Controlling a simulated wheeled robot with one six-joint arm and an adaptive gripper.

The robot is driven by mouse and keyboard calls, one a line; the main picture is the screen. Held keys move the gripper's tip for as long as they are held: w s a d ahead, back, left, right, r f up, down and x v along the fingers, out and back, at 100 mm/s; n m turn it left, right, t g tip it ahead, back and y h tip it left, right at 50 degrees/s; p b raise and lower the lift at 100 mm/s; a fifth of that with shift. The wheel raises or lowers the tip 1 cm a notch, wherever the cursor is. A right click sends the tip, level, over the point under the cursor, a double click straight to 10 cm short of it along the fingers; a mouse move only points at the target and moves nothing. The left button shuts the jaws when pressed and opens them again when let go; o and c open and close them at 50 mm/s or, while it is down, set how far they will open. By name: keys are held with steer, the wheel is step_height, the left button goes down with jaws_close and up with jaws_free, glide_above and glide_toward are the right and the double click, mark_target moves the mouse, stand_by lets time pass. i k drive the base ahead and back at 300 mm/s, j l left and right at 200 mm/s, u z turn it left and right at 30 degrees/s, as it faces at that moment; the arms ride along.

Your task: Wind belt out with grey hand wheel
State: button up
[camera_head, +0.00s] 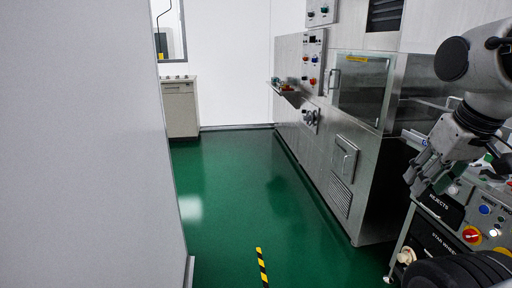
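A small round grey fitting (311,118) sits on the long steel side of the washer (345,125). It looks like a hand wheel, but it is too small to be sure. A pale round knob (406,257) shows low at the right, on the front of the control cabinet. I cannot make out the belt. My gripper (425,184) hangs at the right, pointing down, in front of the control cabinet (482,212). Its fingers look apart, with nothing between them. It is far from the grey fitting.
The cabinet carries a "REJECTS" label, a blue button and a red-yellow switch (471,235). A small shelf (286,93) juts from the washer. A white wall (80,150) closes off the left. The green floor (235,190) between is clear, with a yellow-black strip (262,267).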

mark_target(307, 118)
steer(key=i, duration=1.05)
steer(key=i+j, duration=0.1)
steer(key=i, duration=0.95)
steer(key=i+z, duration=0.1)
steer(key=i, duration=0.95)
steer(key=i+j, duration=0.15)
steer(key=i, duration=0.9)
steer(key=i+z, duration=0.3)
steer(key=i+j+z, duration=0.3)
steer(key=i, duration=0.2)
steer(key=i+j+z, duration=0.1)
steer(key=i+z, duration=0.25)
steer(key=i, duration=0.05)
